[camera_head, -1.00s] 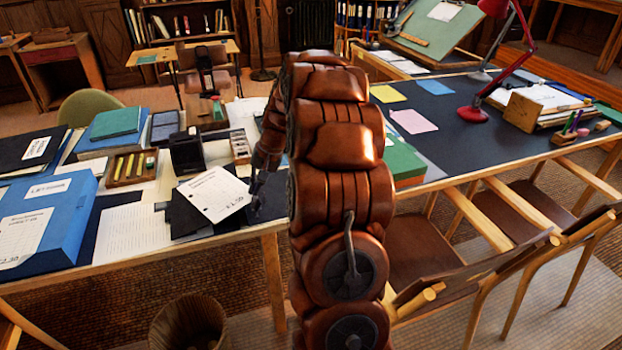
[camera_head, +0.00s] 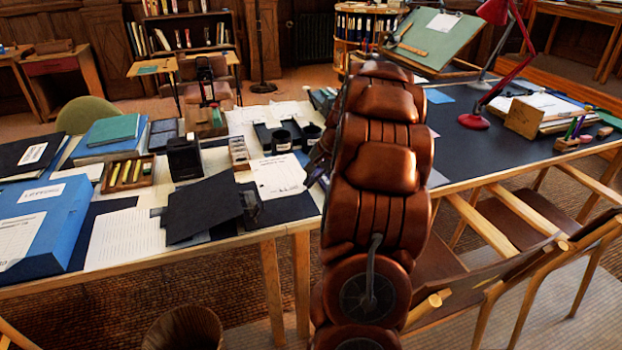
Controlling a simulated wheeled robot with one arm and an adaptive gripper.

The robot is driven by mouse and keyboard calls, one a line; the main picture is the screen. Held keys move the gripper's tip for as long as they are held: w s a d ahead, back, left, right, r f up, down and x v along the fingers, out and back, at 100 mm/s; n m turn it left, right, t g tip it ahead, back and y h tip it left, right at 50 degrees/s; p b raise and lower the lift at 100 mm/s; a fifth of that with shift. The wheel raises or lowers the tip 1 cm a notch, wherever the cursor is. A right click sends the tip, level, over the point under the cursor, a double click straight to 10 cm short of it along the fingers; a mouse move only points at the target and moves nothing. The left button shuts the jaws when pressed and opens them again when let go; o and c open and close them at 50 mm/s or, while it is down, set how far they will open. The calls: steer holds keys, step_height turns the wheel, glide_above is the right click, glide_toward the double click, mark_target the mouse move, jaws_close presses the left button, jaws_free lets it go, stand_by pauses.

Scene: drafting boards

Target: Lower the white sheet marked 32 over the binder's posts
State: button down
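A white printed sheet (camera_head: 278,177) is in the middle of the table, beside the raised black panel. Its number is too small to read. My gripper (camera_head: 317,168) is at the sheet's right edge, mostly hidden behind my arm; whether its fingers touch or pinch the sheet does not show. The binder seems to be the black panel (camera_head: 203,207), tilted up on the table's front part, with a small dark metallic piece (camera_head: 251,206) at its right edge. Separate posts cannot be made out. A dark flat surface (camera_head: 283,208) lies in front of the sheet.
A blue box file (camera_head: 42,222) and a lined white page (camera_head: 122,238) lie left. A red lamp (camera_head: 474,121) stands right. Chairs (camera_head: 510,245) crowd the front right.

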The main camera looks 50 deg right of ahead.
steer(key=shift+f+b, duration=0.95)
steer(key=shift+f, duration=1.5)
steer(key=shift+a, duration=0.1)
steer(key=c, duration=1.2)
jaws_free()
steer(key=shift+c, duration=0.2)
steer(key=v, duration=1.2)
